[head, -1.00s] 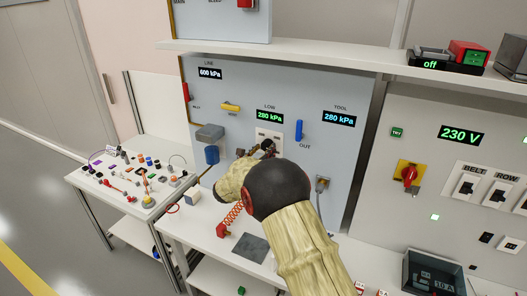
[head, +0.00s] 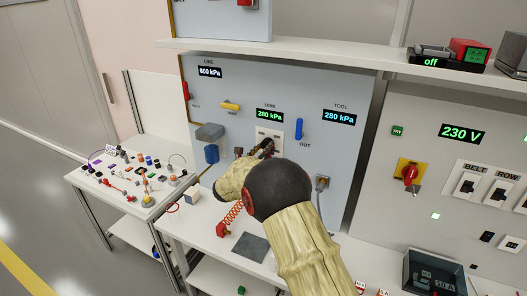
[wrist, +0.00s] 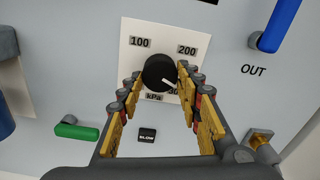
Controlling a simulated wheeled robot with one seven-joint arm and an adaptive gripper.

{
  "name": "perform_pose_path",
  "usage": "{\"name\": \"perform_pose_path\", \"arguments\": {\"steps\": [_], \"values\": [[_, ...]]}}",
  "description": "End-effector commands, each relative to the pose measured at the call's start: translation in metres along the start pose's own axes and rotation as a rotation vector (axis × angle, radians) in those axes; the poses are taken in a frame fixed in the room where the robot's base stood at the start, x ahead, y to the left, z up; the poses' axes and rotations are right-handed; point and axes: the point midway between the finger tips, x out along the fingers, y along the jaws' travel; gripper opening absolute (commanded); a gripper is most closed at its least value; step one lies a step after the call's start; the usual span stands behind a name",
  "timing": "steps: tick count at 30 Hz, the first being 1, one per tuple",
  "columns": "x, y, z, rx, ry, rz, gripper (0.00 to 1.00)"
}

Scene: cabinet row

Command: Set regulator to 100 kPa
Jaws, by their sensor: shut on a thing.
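The regulator knob (wrist: 158,74) is black and round. It sits on a white dial plate (wrist: 190,28) marked 100, 200 and a partly hidden number at lower right. Its white pointer line is directed to the lower right, toward that hidden number. My gripper (wrist: 158,82) has its yellow fingers on either side of the knob and is shut on it. In the head view my gripper (head: 265,150) covers most of the knob. The LOW display (head: 270,115) above the dial reads 280 kPa, and the TOOL display (head: 339,117) also reads 280 kPa.
The LINE display (head: 210,72) reads 600 kPa. A blue OUT lever (head: 299,129) stands right of the dial. A green handle (wrist: 77,131) and a SLOW button (wrist: 147,135) lie below it. A shelf (head: 310,56) runs above the panel.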

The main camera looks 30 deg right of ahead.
Motion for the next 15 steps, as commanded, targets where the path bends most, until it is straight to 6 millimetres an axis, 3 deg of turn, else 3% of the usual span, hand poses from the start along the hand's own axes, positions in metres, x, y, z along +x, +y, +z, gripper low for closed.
{"name": "perform_pose_path", "arguments": {"steps": [15], "values": [[0.0002,-0.0003,-0.0009,-0.441,-0.009,-0.001,0.1]]}}
